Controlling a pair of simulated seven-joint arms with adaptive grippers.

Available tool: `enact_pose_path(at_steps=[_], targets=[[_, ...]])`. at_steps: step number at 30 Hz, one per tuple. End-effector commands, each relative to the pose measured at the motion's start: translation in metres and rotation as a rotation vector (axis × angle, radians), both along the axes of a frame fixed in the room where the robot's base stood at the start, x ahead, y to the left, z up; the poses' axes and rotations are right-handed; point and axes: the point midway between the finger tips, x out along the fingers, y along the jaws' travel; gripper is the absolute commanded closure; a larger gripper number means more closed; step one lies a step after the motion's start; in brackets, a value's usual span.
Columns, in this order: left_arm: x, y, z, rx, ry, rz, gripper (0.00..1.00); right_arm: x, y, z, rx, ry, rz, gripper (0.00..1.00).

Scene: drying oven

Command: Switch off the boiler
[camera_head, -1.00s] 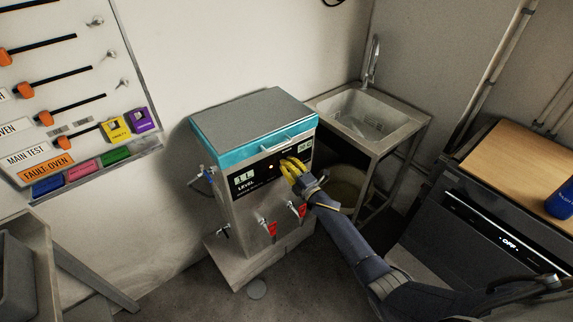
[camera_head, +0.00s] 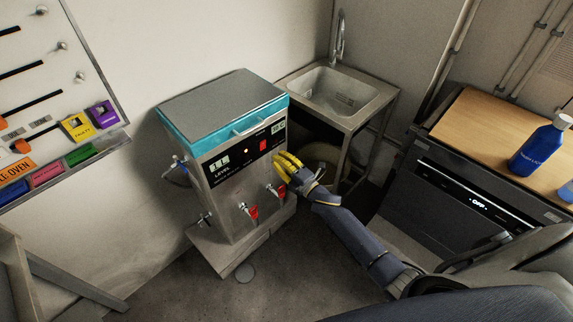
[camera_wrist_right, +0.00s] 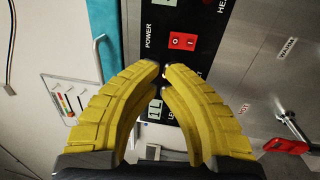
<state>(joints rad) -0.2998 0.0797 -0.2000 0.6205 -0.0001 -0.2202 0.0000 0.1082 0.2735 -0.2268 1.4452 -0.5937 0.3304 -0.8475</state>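The boiler (camera_head: 228,205) is a steel box with a teal rim and grey lid, standing left of centre in the head view. My right gripper (camera_head: 281,163), with yellow fingers, is in front of the panel, just right of and below the switch. In the right wrist view, the red rocker switch (camera_wrist_right: 182,41) lies just beyond the fingertips (camera_wrist_right: 161,71), which almost meet with nothing between them. My left gripper is out of view.
Two red-handled taps (camera_head: 252,212) stick out below the panel. A steel sink (camera_head: 345,92) stands behind on the right. A dark oven reading OFF (camera_head: 440,200) and a wooden top with a blue bottle (camera_head: 538,148) are at right. A lever board (camera_head: 50,90) hangs at left.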

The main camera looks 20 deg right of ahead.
Motion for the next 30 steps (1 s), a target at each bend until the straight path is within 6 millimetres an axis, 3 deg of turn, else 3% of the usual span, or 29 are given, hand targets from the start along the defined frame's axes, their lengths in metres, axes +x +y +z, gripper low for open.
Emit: enact_pose_path(at_steps=[9, 25, 30], targets=[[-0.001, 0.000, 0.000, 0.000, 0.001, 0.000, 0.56, -0.031, -0.013, 0.002, 0.000, 0.001, 0.000, 1.00], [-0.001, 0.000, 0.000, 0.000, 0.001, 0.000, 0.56, -0.037, -0.015, 0.001, -0.001, 0.002, -0.001, 1.00], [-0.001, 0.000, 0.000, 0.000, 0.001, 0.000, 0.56, -0.042, -0.019, -0.018, 0.001, 0.005, -0.002, 1.00]])
